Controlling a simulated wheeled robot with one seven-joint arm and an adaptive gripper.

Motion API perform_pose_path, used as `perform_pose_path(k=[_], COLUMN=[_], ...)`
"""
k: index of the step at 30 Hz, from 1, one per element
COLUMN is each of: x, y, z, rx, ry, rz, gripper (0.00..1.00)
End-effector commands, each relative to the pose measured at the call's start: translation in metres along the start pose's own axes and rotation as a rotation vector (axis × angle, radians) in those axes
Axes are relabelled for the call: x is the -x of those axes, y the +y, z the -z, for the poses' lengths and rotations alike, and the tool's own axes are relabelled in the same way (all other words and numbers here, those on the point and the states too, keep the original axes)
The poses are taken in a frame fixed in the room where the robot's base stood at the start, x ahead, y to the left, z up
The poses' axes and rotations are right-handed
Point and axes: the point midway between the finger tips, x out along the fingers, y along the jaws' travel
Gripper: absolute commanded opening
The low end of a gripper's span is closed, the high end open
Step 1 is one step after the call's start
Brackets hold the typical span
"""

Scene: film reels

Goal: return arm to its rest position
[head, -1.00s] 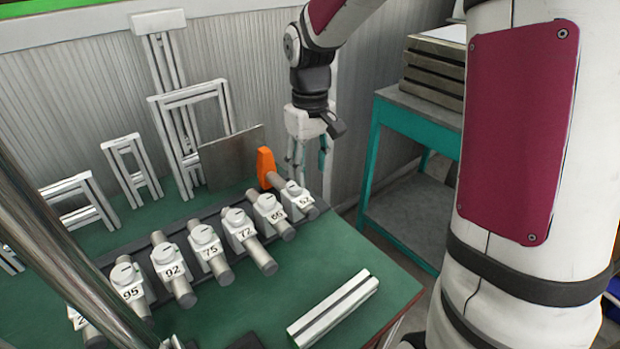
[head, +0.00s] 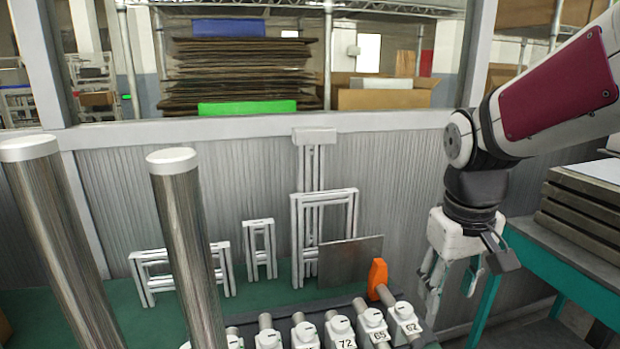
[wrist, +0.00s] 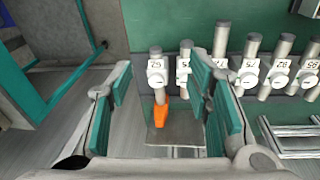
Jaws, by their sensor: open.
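My gripper (head: 450,275) hangs pointing down at the right of the head view, beside the right end of the row of numbered white blocks. It is open and nothing is between its fingers. In the wrist view my gripper (wrist: 165,110) shows two teal-padded fingers spread wide apart. Part of my arm with a dark red panel reaches in from the upper right of the head view.
Numbered white blocks on metal rods (head: 341,328) stand in a row on the green table (head: 262,296). An orange piece (head: 377,278) and a grey plate (head: 350,262) stand behind. White frames (head: 325,225) line the ribbed wall. A teal bench (head: 535,252) is at right.

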Motion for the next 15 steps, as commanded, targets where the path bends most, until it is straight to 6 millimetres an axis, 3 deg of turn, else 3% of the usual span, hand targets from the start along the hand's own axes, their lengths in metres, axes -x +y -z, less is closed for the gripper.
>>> perform_pose_path(k=[1, 6, 10, 15], x=[0.024, 0.071, 0.098, 0.117], y=[-0.004, -0.017, -0.026, -0.036], z=[-0.018, -0.072, -0.113, -0.155], rx=[-0.012, -0.065, -0.104, -0.143], ry=[0.026, 0.1, 0.161, 0.221], rz=[-0.011, -0.017, -0.004, 0.029], gripper=[0.46, 0.46, 0.46, 0.46])
